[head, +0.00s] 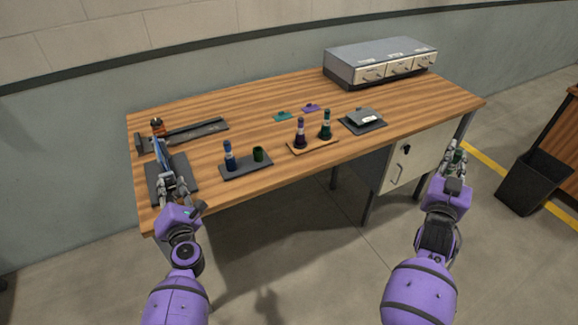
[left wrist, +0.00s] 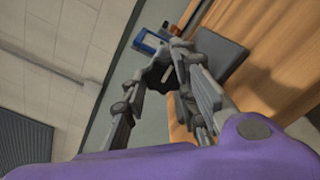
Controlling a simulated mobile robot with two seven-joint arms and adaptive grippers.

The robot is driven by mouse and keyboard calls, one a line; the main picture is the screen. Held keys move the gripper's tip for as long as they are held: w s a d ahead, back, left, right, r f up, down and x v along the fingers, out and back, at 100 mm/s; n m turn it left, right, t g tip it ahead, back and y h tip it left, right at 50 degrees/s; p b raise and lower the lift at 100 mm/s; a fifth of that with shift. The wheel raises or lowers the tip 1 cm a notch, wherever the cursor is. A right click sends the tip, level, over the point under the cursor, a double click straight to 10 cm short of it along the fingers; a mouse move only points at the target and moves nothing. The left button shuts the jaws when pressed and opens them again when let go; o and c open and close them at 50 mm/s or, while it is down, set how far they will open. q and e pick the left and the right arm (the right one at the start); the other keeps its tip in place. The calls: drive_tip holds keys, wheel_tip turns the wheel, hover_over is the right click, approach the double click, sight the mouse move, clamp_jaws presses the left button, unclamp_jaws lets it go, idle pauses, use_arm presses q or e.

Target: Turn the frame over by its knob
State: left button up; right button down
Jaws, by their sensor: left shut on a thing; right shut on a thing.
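A frame (head: 161,150) with a blue edge stands on edge above a dark mat (head: 186,167) at the table's left end. It also shows in the left wrist view (left wrist: 147,41), just beyond the fingertips. My left gripper (head: 171,181) is at the near end of the frame, shut on a dark part that looks like its knob (left wrist: 157,77). The fingers hide much of this part. My right gripper (head: 453,168) is shut on a small dark green thing, off the table's right front side. Its fingers cover most of that thing.
A dark rail (head: 196,132) with an orange-brown roller (head: 157,126) lies behind the mat. A drawer unit (head: 380,61) is at the back; a bin (head: 530,181) is right.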

use_arm(q)
drive_tip(key=shift+a+r+m, duration=0.3)
drive_tip(key=shift+a, duration=0.05)
idle(0.3)
drive_tip(key=o, duration=1)
drive_tip(key=shift+r, duration=0.1)
drive_tip(key=shift+s, duration=0.1)
drive_tip(key=shift+d+f, duration=0.15)
drive_tip(key=shift+f, duration=0.05)
drive_tip(key=shift+s+d, duration=0.1)
drive_tip(key=shift+d, duration=0.05)
drive_tip(key=v, duration=1.1)
drive_tip(key=shift+s+d, duration=0.25)
